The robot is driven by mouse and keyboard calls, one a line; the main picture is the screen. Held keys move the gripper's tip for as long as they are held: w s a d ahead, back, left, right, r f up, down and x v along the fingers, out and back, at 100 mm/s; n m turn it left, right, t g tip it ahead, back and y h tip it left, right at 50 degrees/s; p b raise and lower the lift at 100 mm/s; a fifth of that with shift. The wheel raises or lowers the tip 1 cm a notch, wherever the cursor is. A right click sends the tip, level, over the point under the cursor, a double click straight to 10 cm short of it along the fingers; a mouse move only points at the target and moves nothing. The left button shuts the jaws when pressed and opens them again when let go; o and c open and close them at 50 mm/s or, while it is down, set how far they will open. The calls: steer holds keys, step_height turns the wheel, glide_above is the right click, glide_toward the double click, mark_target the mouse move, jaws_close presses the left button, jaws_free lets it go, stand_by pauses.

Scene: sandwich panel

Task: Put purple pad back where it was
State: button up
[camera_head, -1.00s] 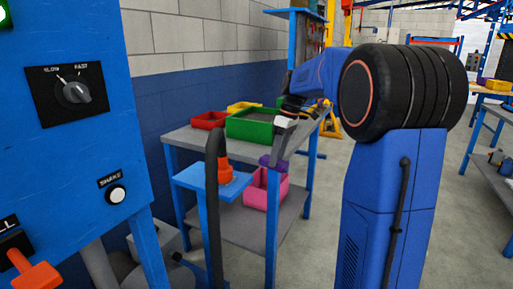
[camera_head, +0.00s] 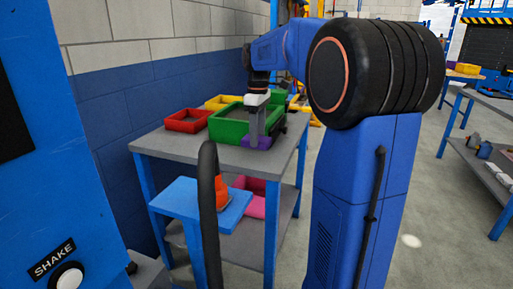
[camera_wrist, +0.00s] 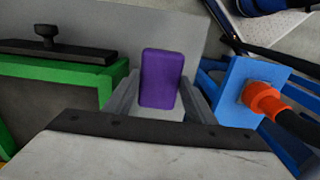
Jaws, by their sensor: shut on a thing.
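The purple pad (camera_wrist: 161,78) is a small rounded block between my gripper's two grey fingers (camera_wrist: 158,95) in the wrist view. My gripper is shut on it. In the head view, my gripper (camera_head: 259,135) points down at the front of the green bin (camera_head: 227,128), and the purple pad (camera_head: 255,142) shows at its fingertips, low by the tabletop. I cannot tell whether the pad touches the table or hangs just above it.
The grey workbench (camera_head: 158,142) also holds a red bin (camera_head: 187,121) and a yellow bin (camera_head: 222,101). A pink bin (camera_head: 254,205) sits on its lower shelf. A blue stand (camera_head: 175,196) with an orange fitting (camera_head: 222,192) and black hose stands in front.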

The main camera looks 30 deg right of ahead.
steer(key=shift+f, duration=2.35)
steer(key=o, duration=1)
step_height(320, 180, up, 12)
steer(key=shift+r, duration=0.1)
